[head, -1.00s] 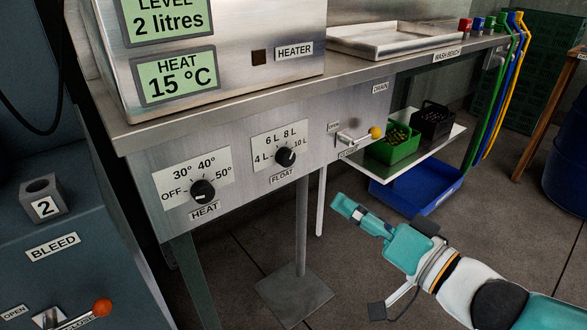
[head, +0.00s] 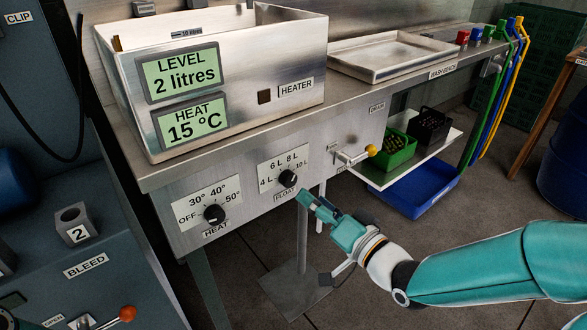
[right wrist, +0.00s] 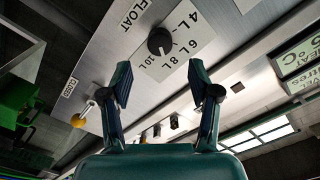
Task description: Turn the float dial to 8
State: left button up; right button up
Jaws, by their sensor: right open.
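The float dial (head: 287,179) is a black round knob on a white plate marked 4 L, 6 L, 8 L and 10 L, on the bench's front panel. The exact mark its pointer faces is too small to tell. My right gripper (head: 305,198) is just below and right of the dial in the head view. In the right wrist view, the float dial (right wrist: 160,41) sits ahead of the open, empty fingers of the right gripper (right wrist: 160,75), roughly centred between them and apart from them. My left gripper is not in view.
The heat dial (head: 214,214) is to the left on the same panel. A drain lever with a yellow knob (head: 371,151) sticks out to the right. The level display (head: 184,73) reads 2 litres. A shelf with green (head: 397,150) and black bins is further right.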

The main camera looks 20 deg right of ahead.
aim_at(291, 183)
jog(key=x, duration=0.7)
jog(key=shift+w+a+f, duration=0.1)
jog(key=shift+f, duration=0.05)
